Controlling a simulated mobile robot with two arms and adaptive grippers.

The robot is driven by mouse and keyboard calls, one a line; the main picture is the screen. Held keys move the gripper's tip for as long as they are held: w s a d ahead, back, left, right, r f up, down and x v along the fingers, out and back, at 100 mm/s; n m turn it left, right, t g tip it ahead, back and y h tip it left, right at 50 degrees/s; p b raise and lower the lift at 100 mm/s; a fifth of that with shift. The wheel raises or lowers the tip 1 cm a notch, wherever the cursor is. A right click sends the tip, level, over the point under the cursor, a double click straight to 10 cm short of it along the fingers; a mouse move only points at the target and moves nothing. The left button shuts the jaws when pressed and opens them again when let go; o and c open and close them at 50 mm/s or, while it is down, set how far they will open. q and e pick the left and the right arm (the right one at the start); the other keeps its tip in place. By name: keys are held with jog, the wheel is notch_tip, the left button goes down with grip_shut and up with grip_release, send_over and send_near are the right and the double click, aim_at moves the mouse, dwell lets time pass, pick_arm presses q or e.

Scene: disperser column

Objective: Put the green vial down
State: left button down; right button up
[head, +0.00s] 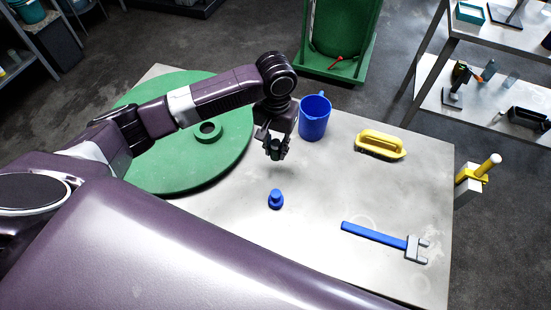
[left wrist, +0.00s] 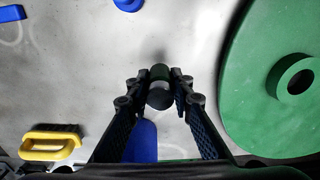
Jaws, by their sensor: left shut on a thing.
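The green vial (left wrist: 160,88) shows in the left wrist view as a small dark green cylinder with a paler grey band. My left gripper (head: 275,150) is shut on it, with one finger on each side. In the head view the fingers point down over the grey table (head: 325,185), left of and in front of the blue jug (head: 314,117). The vial is mostly hidden by the fingers there. It appears to be a little above the table, but the exact gap cannot be told. My right gripper is not in view.
A large green disc (head: 160,165) with a raised ring lies at the left. A blue knobbed piece (head: 276,200) stands in front of the gripper. A yellow-handled brush (head: 381,144) and a blue-handled wrench (head: 375,234) lie at the right. Bare table lies between them.

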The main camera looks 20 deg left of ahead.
pick_arm(q)
notch_tip(320, 180, down, 3)
jog(key=shift+r, duration=0.15)
notch_tip(320, 180, down, 3)
jog(key=shift+f, duration=0.3)
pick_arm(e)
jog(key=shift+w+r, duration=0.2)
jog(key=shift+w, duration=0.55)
pick_arm(q)
jog(key=c, duration=1.7)
grip_release()
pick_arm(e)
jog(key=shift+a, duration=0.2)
